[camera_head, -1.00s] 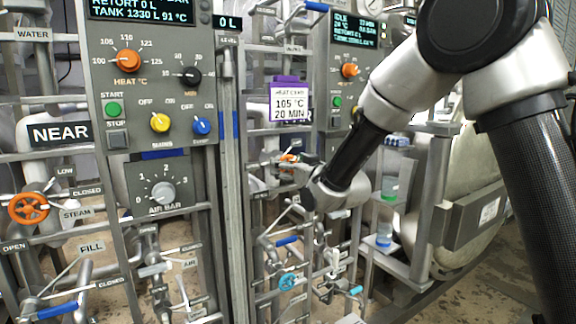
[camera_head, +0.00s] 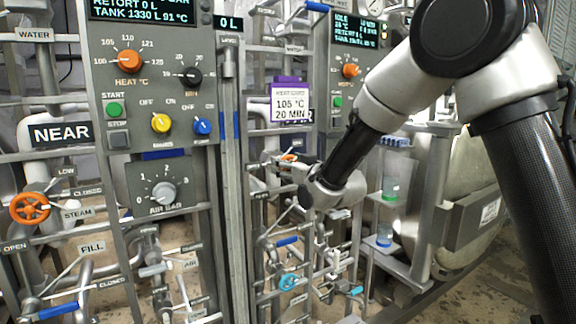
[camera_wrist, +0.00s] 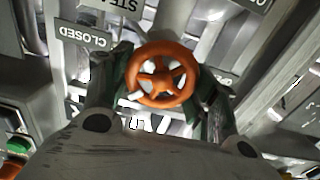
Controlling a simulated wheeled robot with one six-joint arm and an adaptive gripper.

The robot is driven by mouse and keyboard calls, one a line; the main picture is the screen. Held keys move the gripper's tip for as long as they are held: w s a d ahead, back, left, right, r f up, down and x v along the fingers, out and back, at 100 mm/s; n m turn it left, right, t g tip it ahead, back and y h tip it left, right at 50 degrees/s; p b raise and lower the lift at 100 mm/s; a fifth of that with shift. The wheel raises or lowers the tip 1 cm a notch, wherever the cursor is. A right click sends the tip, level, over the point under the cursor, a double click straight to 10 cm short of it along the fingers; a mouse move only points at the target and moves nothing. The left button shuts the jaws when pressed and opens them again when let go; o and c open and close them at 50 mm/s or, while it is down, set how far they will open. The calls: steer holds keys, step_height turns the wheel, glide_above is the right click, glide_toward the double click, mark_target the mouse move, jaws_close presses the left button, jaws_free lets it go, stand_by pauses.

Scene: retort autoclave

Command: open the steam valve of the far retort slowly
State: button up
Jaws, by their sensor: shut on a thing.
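The far retort's steam valve is an orange spoked handwheel (camera_wrist: 161,75). In the wrist view it lies between the two fingers of my gripper (camera_wrist: 162,82), which are closed on its rim from both sides. A CLOSED label (camera_wrist: 82,36) and part of a STEAM label (camera_wrist: 122,5) show beside it, upside down. In the head view only a bit of the orange wheel (camera_head: 288,157) shows at my gripper (camera_head: 290,166); the rest is hidden by the wrist. The wheel's exact turn cannot be told.
The near retort's orange steam wheel (camera_head: 30,208) is at the left, beside the NEAR sign (camera_head: 60,133). A purple-edged card (camera_head: 291,104) reads 105 °C, 20 MIN. A shelf with bottles (camera_head: 390,188) stands right.

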steer(key=n, duration=0.7)
steer(key=shift+s+a, duration=0.1)
steer(key=shift+a, duration=0.1)
steer(key=n, duration=0.6)
steer(key=shift+a+f, duration=0.1)
steer(key=shift+f, duration=0.1)
steer(key=n, duration=0.3)
steer(key=shift+s+f+n, duration=0.1)
steer(key=shift+n, duration=0.3)
steer(key=n, duration=0.3)
steer(key=shift+f+n, duration=0.15)
steer(key=shift+n, duration=0.25)
steer(key=n, duration=0.6)
steer(key=shift+f, duration=0.15)
steer(key=o, duration=1)
